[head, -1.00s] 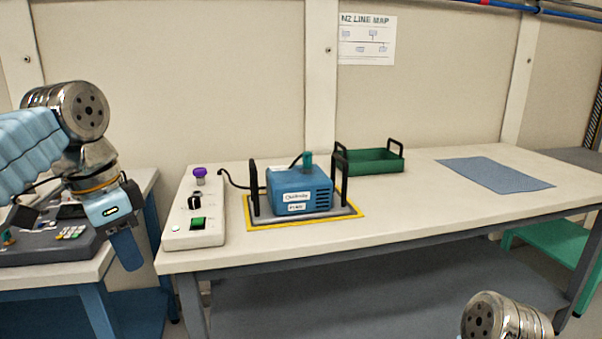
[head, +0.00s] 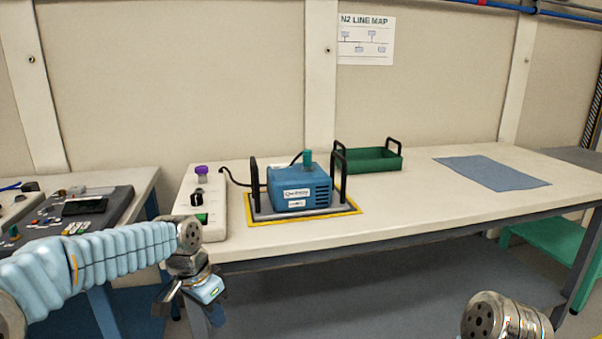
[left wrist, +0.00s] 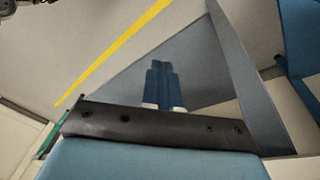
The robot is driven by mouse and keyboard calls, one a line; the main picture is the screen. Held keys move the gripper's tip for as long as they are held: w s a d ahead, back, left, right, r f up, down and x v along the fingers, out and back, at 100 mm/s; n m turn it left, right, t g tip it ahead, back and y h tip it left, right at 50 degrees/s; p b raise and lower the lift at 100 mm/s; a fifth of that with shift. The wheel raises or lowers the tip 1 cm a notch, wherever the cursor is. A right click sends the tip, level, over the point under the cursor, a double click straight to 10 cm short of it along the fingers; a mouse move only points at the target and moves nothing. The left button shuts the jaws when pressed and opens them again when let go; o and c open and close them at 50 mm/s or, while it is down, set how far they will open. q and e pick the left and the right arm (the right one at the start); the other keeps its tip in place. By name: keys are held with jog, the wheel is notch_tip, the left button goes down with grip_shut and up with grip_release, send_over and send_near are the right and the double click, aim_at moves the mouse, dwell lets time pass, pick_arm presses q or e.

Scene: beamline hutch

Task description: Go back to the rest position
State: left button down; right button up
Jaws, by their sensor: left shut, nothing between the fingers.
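My left gripper (head: 205,308) hangs low in front of the near left edge of the long workbench, below the bench top. In the left wrist view its two blue fingers (left wrist: 163,88) are together with nothing between them. My left arm reaches in from the lower left in the head view. On my right arm only a metal joint shows, at the bottom right of the head view; the right gripper is out of the frame.
The long workbench (head: 400,209) carries a white control box (head: 212,228), a blue pump unit (head: 298,187) between black handles, a green tray (head: 372,166) and a blue mat (head: 480,172). A second bench with a grey console (head: 103,207) stands at left.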

pick_arm(q)
jog(key=s+d+f+n+h, duration=0.1)
jog(key=s+d+f+n, duration=0.15)
jog(key=f, duration=1.35)
jog(key=s+d+f+n, duration=0.2)
jog(key=s+f+n, duration=0.1)
jog(key=s+f, duration=0.6)
jog(key=s+d+f+n+h, duration=0.1)
jog(key=s+d+f+n, duration=0.1)
jog(key=s+f, duration=0.6)
notch_tip(320, 180, down, 3)
jog(key=shift+s+d+f+n, duration=0.15)
jog(key=shift+s+d+n, duration=0.2)
jog(key=shift+n, duration=0.3)
jog(key=shift+a, duration=0.1)
